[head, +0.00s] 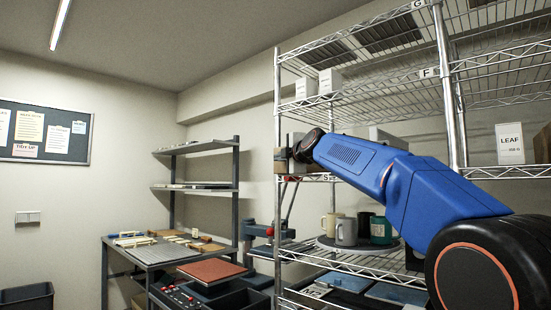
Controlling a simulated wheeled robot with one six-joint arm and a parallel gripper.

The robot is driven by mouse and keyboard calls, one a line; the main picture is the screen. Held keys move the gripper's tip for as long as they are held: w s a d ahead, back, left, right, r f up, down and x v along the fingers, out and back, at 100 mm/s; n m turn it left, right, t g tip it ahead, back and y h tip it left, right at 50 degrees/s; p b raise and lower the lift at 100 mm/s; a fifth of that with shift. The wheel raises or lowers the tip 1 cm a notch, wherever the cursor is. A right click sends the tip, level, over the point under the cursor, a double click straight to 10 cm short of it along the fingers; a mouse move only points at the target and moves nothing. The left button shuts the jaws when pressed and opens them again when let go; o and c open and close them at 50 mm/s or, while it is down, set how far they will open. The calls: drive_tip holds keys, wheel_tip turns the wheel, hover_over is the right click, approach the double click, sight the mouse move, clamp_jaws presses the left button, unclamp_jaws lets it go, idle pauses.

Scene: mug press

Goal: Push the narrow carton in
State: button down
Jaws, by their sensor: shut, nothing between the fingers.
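My blue arm reaches left across the wire rack. My gripper (294,143), at its far end beside the rack's left post, is small and partly hidden by the black wrist; it looks shut. A small tan, box-like block (281,160) shows right at the gripper, at the level of the shelf marked S; I cannot tell whether they touch. Two white cartons, a left one (306,88) and a right one (330,81), stand side by side on the shelf above. Part of a pale box (388,138) shows behind the arm. I cannot tell which is the narrow carton.
The wire rack's front post (449,85) stands close to my arm. Several mugs (346,231) stand on a lower shelf. A white LEAF carton (510,144) is at the right. A workbench (160,252) with trays and tools stands at the left. The floor is mostly out of view.

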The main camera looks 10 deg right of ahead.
drive_tip(key=shift+w+d, duration=0.2)
drive_tip(key=shift+d, duration=0.2)
drive_tip(key=w+d, duration=0.1)
drive_tip(key=d, duration=0.1)
drive_tip(key=w+d, duration=0.1)
drive_tip(key=d, duration=0.1)
drive_tip(key=w+d, duration=0.1)
drive_tip(key=shift+d, duration=0.4)
drive_tip(key=shift+s+a, duration=0.15)
drive_tip(key=shift+a, duration=0.25)
drive_tip(key=a+v, duration=0.2)
drive_tip(key=v, duration=0.9)
drive_tip(key=shift+s+a, duration=0.35)
drive_tip(key=shift+a, duration=0.1)
